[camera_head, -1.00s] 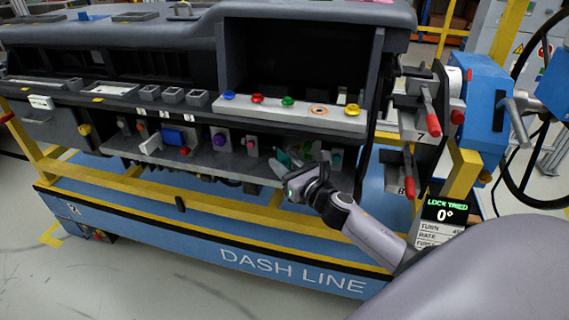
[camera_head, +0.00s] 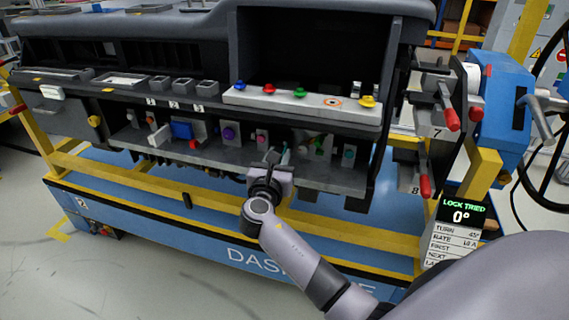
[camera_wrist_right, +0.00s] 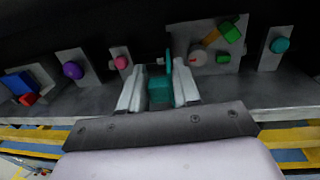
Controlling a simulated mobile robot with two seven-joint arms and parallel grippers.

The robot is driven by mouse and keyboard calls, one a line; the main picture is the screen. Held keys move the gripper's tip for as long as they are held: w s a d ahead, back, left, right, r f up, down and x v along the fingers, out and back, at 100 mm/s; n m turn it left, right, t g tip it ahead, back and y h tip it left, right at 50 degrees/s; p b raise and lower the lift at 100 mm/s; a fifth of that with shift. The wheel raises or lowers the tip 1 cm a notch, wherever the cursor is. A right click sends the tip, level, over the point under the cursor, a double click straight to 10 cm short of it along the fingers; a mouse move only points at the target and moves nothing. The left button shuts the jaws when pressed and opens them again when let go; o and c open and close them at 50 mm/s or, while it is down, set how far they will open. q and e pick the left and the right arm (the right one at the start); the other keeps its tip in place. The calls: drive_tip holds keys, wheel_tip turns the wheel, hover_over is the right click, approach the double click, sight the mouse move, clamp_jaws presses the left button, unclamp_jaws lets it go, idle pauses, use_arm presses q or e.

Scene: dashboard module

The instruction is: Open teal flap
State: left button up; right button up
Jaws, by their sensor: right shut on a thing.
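The teal flap (camera_wrist_right: 158,88) shows in the right wrist view between the two pale fingers of my right gripper (camera_wrist_right: 159,87). A thin upright teal edge (camera_wrist_right: 168,62) rises beside the right finger. The gripper is shut on the teal flap. In the head view my right gripper (camera_head: 272,162) reaches the lower shelf from the front, and a small teal part (camera_head: 285,157) shows just right of its fingers. Most of the flap is hidden there by the gripper, so its opening angle cannot be told. My left gripper is not in view.
On the lower shelf (camera_head: 330,180), a pink knob (camera_wrist_right: 121,62) and purple knob (camera_wrist_right: 73,70) stand to the left. A plate with a green block (camera_wrist_right: 229,32) and a teal knob (camera_wrist_right: 279,45) stand to the right. A yellow rail (camera_head: 330,228) runs below the shelf.

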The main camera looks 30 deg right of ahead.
drive_tip(key=shift+w+a+f+m+g+h+b, duration=0.1)
drive_tip(key=shift+w+a+m+g+h+b, duration=0.15)
drive_tip(key=shift+m+g+h+b, duration=0.25)
drive_tip(key=shift+w+a+m+g+h+b, duration=0.1)
drive_tip(key=shift+w+m+g+h+b, duration=0.15)
drive_tip(key=shift+m+g+h, duration=0.3)
drive_tip(key=m+g+h+b, duration=0.1)
drive_tip(key=g+b, duration=0.1)
drive_tip(key=w+m+g+h+b, duration=0.1)
drive_tip(key=m+g, duration=0.1)
drive_tip(key=shift+w+a+b, duration=0.1)
drive_tip(key=shift+w+b, duration=0.05)
drive_tip(key=shift+b, duration=0.25)
use_arm(q)
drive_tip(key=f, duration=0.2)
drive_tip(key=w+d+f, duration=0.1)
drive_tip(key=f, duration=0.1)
drive_tip(key=shift+b, duration=0.35)
use_arm(e)
drive_tip(key=shift+w+m+g+h, duration=0.1)
drive_tip(key=shift+m+g+h, duration=0.2)
drive_tip(key=shift+g, duration=0.35)
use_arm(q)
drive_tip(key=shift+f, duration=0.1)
use_arm(e)
drive_tip(key=shift+r, duration=0.2)
